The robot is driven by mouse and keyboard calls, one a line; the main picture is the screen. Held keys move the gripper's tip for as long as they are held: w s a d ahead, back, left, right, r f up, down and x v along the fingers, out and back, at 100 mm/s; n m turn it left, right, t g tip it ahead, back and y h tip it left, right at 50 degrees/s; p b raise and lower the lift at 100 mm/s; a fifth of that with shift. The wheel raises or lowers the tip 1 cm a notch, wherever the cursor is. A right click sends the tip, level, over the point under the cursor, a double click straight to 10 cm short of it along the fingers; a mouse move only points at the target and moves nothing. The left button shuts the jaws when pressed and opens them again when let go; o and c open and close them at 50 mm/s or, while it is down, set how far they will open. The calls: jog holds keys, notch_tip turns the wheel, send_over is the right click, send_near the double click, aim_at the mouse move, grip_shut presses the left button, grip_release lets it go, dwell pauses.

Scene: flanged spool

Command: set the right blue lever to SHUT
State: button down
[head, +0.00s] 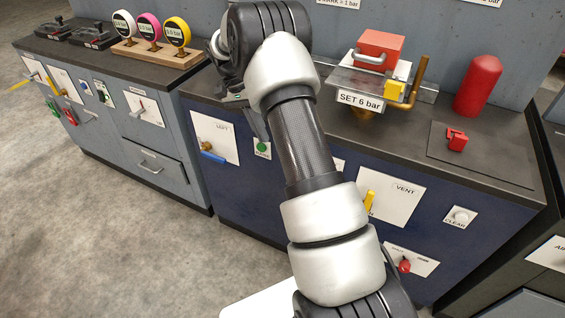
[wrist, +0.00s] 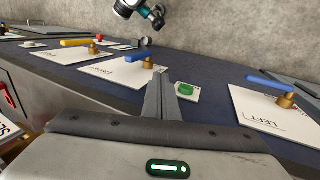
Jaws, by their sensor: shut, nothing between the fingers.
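The right blue lever (wrist: 128,58) shows in the wrist view, on a brass hub on a white panel (wrist: 105,72) whose lettering is too small to read surely. It extends to the left of its hub there. In the head view my arm hides this lever. My gripper (wrist: 160,75) is shut and empty, and its fingertips appear just below the hub in the wrist view; I cannot tell whether they touch it. The left blue lever (head: 212,157) sits on the LEFT panel (head: 216,135).
A green button (wrist: 186,89) lies between the two blue-lever panels. A yellow lever (wrist: 76,42) stands beyond the right one, on the VENT panel (head: 398,197). A red knob (head: 404,266) is lower down. Open floor (head: 120,240) lies in front of the cabinets.

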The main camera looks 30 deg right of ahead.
jog(key=s+d+f+b, duration=0.3)
jog(key=s+f, duration=0.3)
jog(key=f, duration=0.3)
jog(key=shift+d+f, duration=0.15)
jog(key=shift+d, duration=0.7)
jog(key=shift+s+d, duration=0.1)
